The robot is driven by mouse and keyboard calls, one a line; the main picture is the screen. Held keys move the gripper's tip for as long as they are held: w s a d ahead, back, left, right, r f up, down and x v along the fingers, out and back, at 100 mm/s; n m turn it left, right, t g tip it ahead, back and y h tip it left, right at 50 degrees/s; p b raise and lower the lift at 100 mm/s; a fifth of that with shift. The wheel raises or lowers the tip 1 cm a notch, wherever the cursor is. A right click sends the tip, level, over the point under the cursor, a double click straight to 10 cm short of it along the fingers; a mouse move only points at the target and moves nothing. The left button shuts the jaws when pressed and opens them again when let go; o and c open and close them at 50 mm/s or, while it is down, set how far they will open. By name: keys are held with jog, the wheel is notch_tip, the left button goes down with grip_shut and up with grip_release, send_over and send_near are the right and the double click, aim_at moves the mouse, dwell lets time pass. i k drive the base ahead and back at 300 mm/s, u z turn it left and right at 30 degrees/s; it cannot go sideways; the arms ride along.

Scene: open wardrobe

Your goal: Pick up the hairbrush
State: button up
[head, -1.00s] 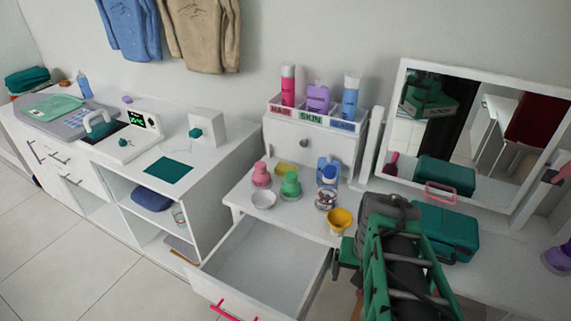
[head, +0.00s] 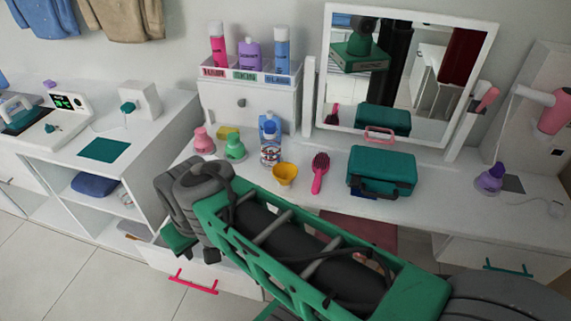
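The pink hairbrush (head: 319,172) lies on the white vanity top, bristle head toward the mirror and handle toward the front edge. It is between the yellow cup (head: 285,174) and the green case (head: 382,172). My arm crosses in front of the vanity, below the brush in the picture. My gripper (head: 192,248) is at the arm's left end, low over the drawer area, well left of the brush and apart from it. Its fingers are partly hidden by the wrist, so whether it is open or shut is unclear. I see nothing held in it.
A mirror (head: 408,75) stands behind the brush. Bottles, including a blue one (head: 270,140), stand to the left. A purple item (head: 490,178) and a hairdryer (head: 548,105) are at right.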

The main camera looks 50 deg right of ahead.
aim_at(320, 165)
jog(key=u, duration=2.25)
jog(key=k, duration=0.8)
jog(key=z, duration=1.1)
jog(key=i, duration=0.5)
